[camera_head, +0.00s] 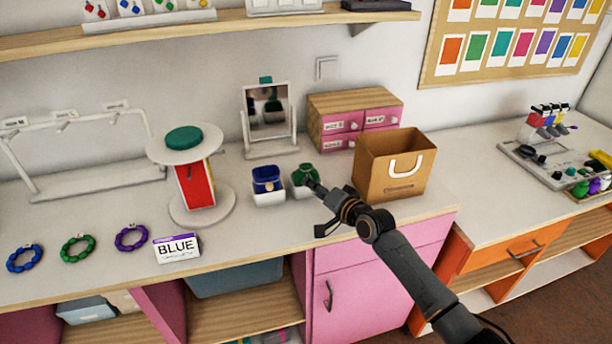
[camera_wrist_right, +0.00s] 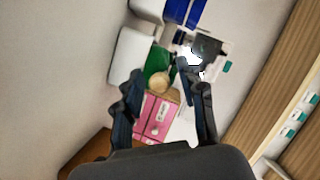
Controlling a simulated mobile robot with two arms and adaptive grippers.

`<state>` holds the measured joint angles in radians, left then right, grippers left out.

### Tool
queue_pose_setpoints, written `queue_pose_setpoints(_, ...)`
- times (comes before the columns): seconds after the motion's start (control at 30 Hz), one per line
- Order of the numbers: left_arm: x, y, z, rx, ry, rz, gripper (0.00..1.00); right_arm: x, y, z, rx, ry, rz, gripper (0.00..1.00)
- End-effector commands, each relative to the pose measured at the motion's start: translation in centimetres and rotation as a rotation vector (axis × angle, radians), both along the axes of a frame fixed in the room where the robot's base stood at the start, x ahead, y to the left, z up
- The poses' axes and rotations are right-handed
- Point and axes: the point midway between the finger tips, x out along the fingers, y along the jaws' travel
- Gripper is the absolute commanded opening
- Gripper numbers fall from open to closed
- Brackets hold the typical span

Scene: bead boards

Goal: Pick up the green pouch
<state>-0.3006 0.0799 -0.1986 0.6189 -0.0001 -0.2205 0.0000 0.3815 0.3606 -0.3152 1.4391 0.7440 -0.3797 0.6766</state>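The green pouch (camera_head: 304,173) sits in a small white holder on the white counter, left of the brown paper bag. The right wrist view also shows the green pouch (camera_wrist_right: 157,61), with a round tan thing in front of it that I cannot identify. My right gripper (camera_head: 317,187) is at the pouch's front right side in the head view, covering part of it. In the right wrist view, the fingers of my right gripper (camera_wrist_right: 160,76) are spread apart, with the green pouch between and beyond their tips. Contact cannot be told. My left gripper is not in view.
A blue pouch (camera_head: 267,179) in its own white holder stands close to the left. The paper bag (camera_head: 384,183) is close on the right. A mirror (camera_head: 268,108) and pink drawers (camera_head: 341,121) stand behind.

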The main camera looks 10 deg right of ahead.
Motion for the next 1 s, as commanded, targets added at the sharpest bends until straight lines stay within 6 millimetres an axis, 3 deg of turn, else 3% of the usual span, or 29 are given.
queue_pose_setpoints(0.03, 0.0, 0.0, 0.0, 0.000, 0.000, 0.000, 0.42, 0.0, 0.0, 0.0, 0.000, 0.000, 0.000, 0.24)
queue_pose_setpoints(0.17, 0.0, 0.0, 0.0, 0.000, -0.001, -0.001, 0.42, 0.0, 0.0, 0.0, 0.000, 0.001, -0.001, 0.00)
queue_pose_setpoints(0.53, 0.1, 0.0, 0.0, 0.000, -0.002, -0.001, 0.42, 0.0, 0.0, 0.6, 0.001, -0.002, 0.000, 0.00)
queue_pose_setpoints(1.0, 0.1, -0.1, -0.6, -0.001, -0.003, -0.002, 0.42, 0.0, 0.0, 8.8, 0.001, -0.004, 0.001, 0.00)
